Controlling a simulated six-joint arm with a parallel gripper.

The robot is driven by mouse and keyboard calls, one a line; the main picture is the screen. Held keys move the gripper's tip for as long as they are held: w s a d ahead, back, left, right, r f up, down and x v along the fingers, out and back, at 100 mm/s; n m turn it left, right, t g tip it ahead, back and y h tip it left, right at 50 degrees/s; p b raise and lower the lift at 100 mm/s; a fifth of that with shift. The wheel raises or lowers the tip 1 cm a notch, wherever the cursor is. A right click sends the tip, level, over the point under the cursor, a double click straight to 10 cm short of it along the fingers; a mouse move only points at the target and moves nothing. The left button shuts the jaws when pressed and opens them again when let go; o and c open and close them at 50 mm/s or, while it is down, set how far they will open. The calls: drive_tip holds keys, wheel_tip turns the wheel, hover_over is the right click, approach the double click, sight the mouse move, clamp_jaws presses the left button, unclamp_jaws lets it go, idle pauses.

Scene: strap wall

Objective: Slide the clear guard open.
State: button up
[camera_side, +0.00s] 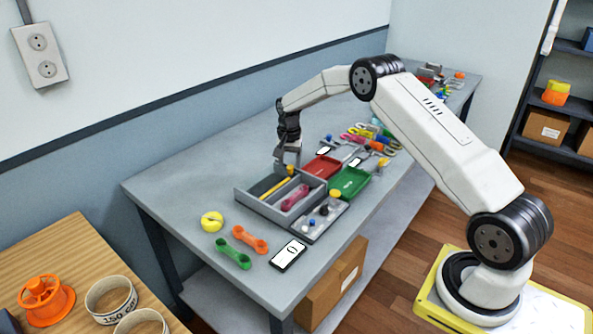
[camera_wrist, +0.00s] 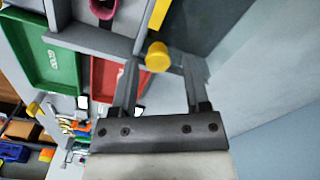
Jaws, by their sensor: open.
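A grey divided tray (camera_side: 250,197) sits on the workbench. A yellow strip (camera_side: 272,186) and a pink object (camera_side: 295,197) lie in its compartments. A yellow knob (camera_side: 290,169) stands at the tray's far end, and in the wrist view the yellow knob (camera_wrist: 158,57) shows between my fingertips. My gripper (camera_side: 284,172) points down at this end of the tray. In the wrist view my gripper (camera_wrist: 160,70) is open, one finger on each side of the knob; contact is not clear. The clear guard cannot be made out for certain.
A red tray (camera_side: 322,167) and a green tray (camera_side: 350,183) stand right beside the grey tray. Bench space left of the tray is clear up to the wall.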

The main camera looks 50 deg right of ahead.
drive_tip(key=shift+r, duration=1.95)
drive_tip(key=shift+r, duration=0.15)
drive_tip(key=c, duration=0.7)
drive_tip(key=shift+o, duration=0.2)
drive_tip(key=shift+r, duration=2.85)
